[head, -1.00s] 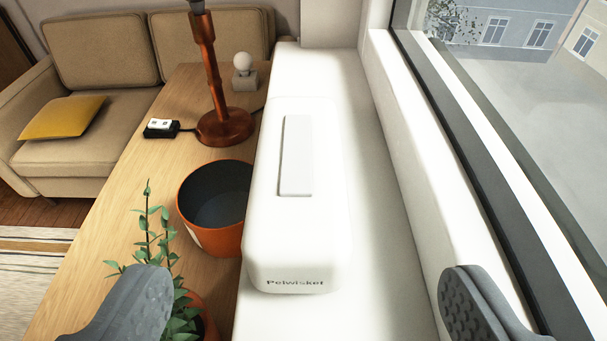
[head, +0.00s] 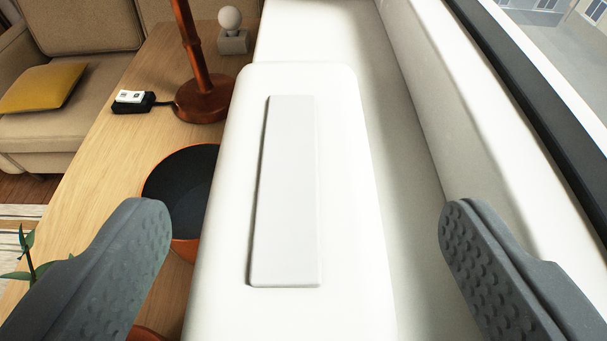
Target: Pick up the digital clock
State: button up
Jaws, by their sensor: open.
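A white box with rounded edges and a long raised bar on its top is the likely digital clock (head: 340,180). It lies lengthwise away from me on the white window sill (head: 305,30); no display face shows, and its near end is cut off by the bottom of the picture. My gripper (head: 305,220) is open and empty. One finger is on the left of the box and the other on the right, with a gap on both sides. I cannot tell whether the fingertips are above its top or lower.
On the wooden table (head: 110,150) at left are an orange pot (head: 180,190), a copper-brown lamp stand (head: 200,90), a small black-and-white device (head: 132,101) and a white bulb on a grey block (head: 231,30). Plant leaves (head: 25,255) show at lower left. The window frame (head: 520,110) borders the right.

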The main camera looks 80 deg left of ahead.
jog(key=x, duration=0.2)
jog(key=shift+a+f, duration=0.2)
jog(key=shift+a, duration=0.15)
jog(key=c, duration=1.2)
jog(key=shift+r, duration=0.1)
